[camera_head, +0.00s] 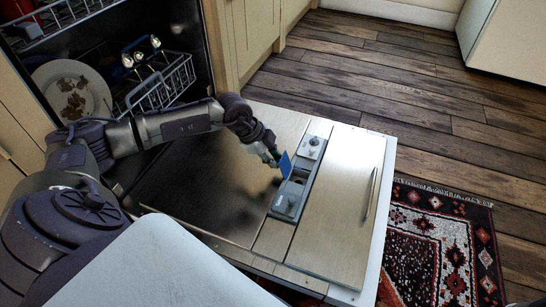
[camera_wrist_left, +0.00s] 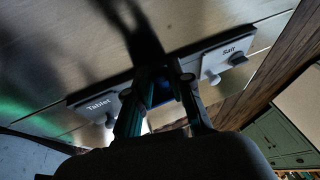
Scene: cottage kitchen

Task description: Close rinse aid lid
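The open dishwasher door (camera_head: 330,215) lies flat with a grey dispenser panel (camera_head: 289,203) set in it. The blue rinse aid lid (camera_head: 285,165) stands raised, tilted up from the middle of the panel. My left gripper (camera_head: 273,158) is at the lid's left side, close to it; whether they touch is unclear. In the left wrist view the two fingers (camera_wrist_left: 162,95) are apart, and blue of the lid shows dimly between them. The rinse aid opening is mostly hidden there. My right gripper is not in view.
The tablet lid (camera_wrist_left: 100,107) and salt lid (camera_wrist_left: 229,53) sit flat at either side of the middle compartment. The racks (camera_head: 160,85) hold a dirty plate (camera_head: 72,92). A patterned rug (camera_head: 440,245) lies beyond the door; wooden floor is clear behind.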

